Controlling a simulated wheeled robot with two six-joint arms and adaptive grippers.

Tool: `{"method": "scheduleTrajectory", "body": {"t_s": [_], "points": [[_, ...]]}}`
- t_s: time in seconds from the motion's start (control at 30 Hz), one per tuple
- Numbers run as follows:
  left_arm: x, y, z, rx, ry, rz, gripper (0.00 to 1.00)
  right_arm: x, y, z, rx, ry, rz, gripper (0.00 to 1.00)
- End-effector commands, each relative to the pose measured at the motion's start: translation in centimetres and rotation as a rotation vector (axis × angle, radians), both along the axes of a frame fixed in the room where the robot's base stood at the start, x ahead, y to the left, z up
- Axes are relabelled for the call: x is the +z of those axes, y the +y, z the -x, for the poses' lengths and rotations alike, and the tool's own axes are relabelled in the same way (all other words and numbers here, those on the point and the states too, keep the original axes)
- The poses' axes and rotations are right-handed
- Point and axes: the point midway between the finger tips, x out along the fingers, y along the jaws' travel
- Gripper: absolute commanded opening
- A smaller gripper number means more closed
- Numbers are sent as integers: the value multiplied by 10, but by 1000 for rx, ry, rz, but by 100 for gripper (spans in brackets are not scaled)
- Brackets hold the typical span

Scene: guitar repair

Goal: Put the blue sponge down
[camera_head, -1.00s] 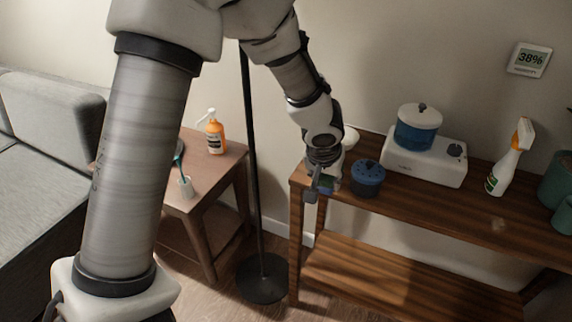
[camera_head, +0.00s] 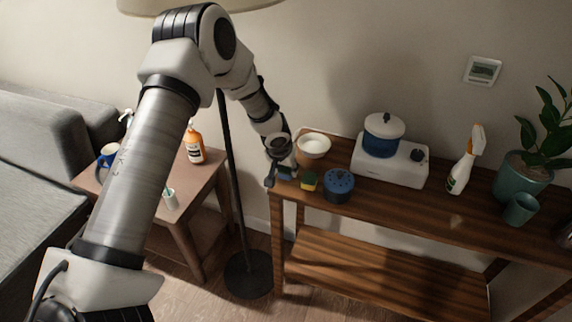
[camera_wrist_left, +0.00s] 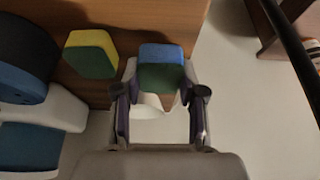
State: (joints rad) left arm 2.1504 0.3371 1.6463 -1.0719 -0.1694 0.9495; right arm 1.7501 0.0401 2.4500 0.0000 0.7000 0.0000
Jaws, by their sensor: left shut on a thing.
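The blue sponge (camera_wrist_left: 161,53), blue on one face and dark green on another, sits between the fingers of my left gripper (camera_wrist_left: 160,88) in the left wrist view. That gripper is shut on it. In the head view my left gripper (camera_head: 281,180) is at the left end of the wooden shelf table (camera_head: 420,205) and mostly hides the sponge. I cannot tell whether the sponge touches the tabletop. My right gripper is not in view.
A yellow-green sponge (camera_head: 309,181) lies just right of the gripper, beside a blue holed pot (camera_head: 338,187). A white bowl (camera_head: 313,146) is behind. A lamp pole (camera_head: 234,190) stands left of the table. A white appliance (camera_head: 390,165) and spray bottle (camera_head: 465,165) are further right.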

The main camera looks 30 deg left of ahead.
Motion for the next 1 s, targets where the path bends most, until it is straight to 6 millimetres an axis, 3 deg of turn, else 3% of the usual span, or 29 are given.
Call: {"method": "scheduleTrajectory", "body": {"t_s": [0.1, 0.47, 0.5, 0.57, 1.0], "points": [[-14, 0, 0, -1, -1, -2, 7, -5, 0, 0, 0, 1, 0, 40], [-18, 0, 0, 1, -2, 0, 7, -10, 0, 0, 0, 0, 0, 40], [-18, 0, 0, 1, -2, 0, 43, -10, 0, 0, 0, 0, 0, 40], [-16, 0, 0, 1, -2, 0, 65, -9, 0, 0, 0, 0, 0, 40], [-8, -1, 1, 1, -3, 1, 65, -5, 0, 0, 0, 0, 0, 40]]}}
